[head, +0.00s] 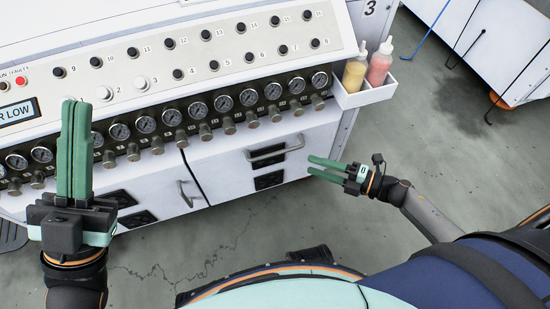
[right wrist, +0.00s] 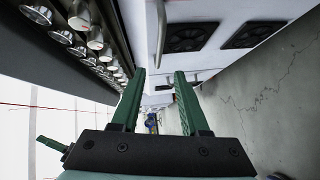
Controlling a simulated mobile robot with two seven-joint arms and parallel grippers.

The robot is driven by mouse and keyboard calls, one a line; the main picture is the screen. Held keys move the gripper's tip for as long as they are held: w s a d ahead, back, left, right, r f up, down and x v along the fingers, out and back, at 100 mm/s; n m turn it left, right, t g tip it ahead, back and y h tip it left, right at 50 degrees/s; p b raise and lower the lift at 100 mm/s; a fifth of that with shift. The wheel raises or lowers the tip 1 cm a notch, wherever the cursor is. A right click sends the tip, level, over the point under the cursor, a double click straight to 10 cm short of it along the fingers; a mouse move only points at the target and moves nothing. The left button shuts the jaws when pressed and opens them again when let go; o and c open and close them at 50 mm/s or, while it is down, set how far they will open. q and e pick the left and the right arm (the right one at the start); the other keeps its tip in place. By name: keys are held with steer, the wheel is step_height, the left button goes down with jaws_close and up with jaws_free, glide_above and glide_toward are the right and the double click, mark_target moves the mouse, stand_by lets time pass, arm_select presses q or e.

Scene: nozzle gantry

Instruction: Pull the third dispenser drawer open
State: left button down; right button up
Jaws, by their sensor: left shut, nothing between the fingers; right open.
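The white cabinet (head: 225,160) has front panels under its row of gauges. A long bar handle (head: 275,150) is on the right-hand panel, and a second handle (head: 187,194) is on the panel to its left. No label marks which is the third drawer; both panels look closed. My right gripper (head: 309,164) is open and empty, just right of the long handle in the head view. In the right wrist view its fingers (right wrist: 159,72) are apart, with a bar handle (right wrist: 161,30) beyond them. My left gripper (head: 75,102) is shut and empty, upright before the cabinet's left part.
Pressure gauges (head: 222,103) and knobs line the cabinet above the panels. A white side tray (head: 366,97) holds a yellow bottle (head: 355,70) and a red bottle (head: 379,66). Dark vents (right wrist: 190,38) sit in the cabinet front. The concrete floor (head: 440,130) at right is mostly clear.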

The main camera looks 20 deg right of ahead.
mark_target(277, 153)
steer(key=b+x, duration=0.2)
steer(key=x, duration=1)
steer(key=shift+b, duration=0.3)
steer(key=shift+c, duration=0.2)
jaws_close()
stand_by(0.6)
